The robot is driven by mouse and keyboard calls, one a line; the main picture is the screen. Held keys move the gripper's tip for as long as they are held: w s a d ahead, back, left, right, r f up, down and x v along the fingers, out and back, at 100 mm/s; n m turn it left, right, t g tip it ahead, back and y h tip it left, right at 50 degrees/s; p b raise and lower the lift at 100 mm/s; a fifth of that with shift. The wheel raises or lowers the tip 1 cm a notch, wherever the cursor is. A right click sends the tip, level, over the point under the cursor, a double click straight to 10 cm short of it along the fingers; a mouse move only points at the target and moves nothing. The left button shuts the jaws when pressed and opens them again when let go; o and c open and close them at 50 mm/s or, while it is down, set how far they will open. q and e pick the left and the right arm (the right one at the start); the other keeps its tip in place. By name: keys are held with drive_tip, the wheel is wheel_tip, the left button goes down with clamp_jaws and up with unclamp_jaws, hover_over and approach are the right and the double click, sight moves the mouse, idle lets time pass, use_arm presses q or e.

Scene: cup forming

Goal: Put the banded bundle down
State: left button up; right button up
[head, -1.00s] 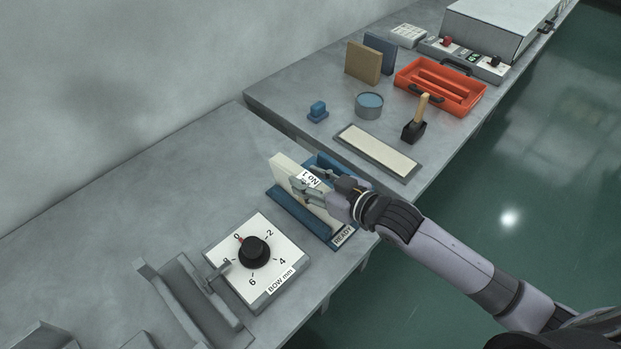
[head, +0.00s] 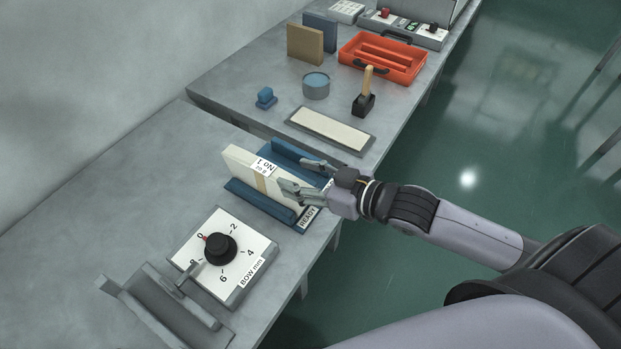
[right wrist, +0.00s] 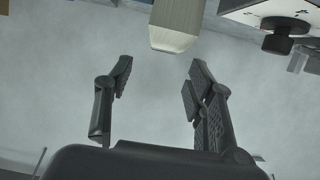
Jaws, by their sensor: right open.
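The banded bundle (head: 243,167) is a cream block with a tan band and a white label reading "No 1". It stands upright in the blue rack marked READY (head: 254,201), between its blue sides. In the right wrist view the end of the bundle (right wrist: 176,26) shows beyond the fingertips. My right gripper (head: 301,175) is open at the bundle's near right end, its fingers apart and clear of it. In the right wrist view the open fingers (right wrist: 157,75) have nothing between them. My left gripper is not in view.
A dial box marked BOW mm (head: 240,272) and a grey metal fixture (head: 165,300) stand at the front left. On the far bench are a pale strip in a tray (head: 330,129), a mallet (head: 364,102), a round tin (head: 316,90) and an orange tray (head: 420,68).

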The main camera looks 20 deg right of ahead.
drive_tip(key=shift+v, duration=1.15)
drive_tip(key=shift+d, duration=0.1)
